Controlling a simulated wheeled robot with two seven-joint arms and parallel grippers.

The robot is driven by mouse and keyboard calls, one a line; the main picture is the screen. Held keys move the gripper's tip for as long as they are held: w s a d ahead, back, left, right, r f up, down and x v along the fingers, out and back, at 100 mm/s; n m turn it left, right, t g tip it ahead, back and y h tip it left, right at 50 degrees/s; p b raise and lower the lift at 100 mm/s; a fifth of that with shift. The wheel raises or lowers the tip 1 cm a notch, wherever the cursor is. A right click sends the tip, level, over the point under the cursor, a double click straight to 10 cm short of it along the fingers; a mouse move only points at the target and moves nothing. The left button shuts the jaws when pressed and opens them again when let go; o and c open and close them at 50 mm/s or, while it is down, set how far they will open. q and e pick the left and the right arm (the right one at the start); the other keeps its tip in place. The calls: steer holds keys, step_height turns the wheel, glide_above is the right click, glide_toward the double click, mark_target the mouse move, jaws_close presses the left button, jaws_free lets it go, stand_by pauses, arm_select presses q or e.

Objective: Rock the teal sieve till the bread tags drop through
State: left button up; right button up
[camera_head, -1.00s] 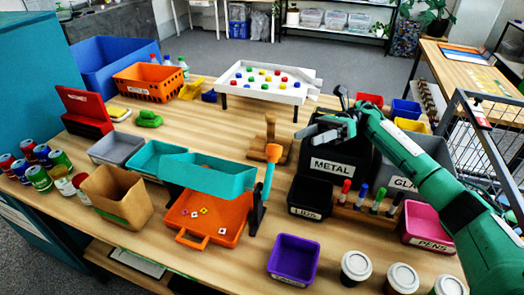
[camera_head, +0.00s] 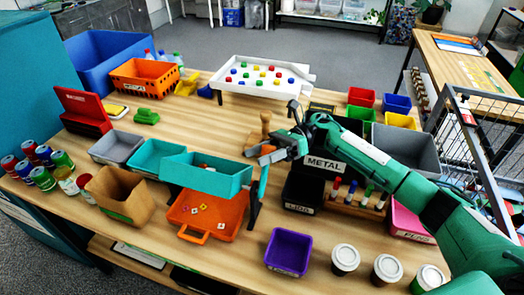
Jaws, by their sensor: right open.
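The teal sieve (camera_head: 207,182) sits above an orange tray (camera_head: 229,222) left of the table's middle. A few small coloured bits show inside the sieve, and several bread tags (camera_head: 203,208) lie in the tray. My left gripper is out of view.
A black METAL bin (camera_head: 325,165) is under my right forearm. A small black bin (camera_head: 302,196) and a purple bin (camera_head: 288,252) stand right of the sieve. Another teal bin (camera_head: 150,158) and a paper bag (camera_head: 120,195) stand to its left. A wooden stand (camera_head: 266,125) is behind the gripper.

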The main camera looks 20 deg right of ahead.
jaws_close()
arm_select(q)
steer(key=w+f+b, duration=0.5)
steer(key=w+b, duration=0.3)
steer(key=b, duration=0.2)
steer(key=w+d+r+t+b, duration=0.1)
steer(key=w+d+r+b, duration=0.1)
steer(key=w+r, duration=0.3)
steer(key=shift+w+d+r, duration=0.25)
arm_select(e)
steer(key=s+a+r+n+t+h, duration=0.1)
steer(key=s+a+n+t+h, duration=0.2)
steer(key=s+h, duration=0.2)
steer(key=shift+a+n, duration=0.15)
steer(key=shift+n, duration=0.25)
jaws_free()
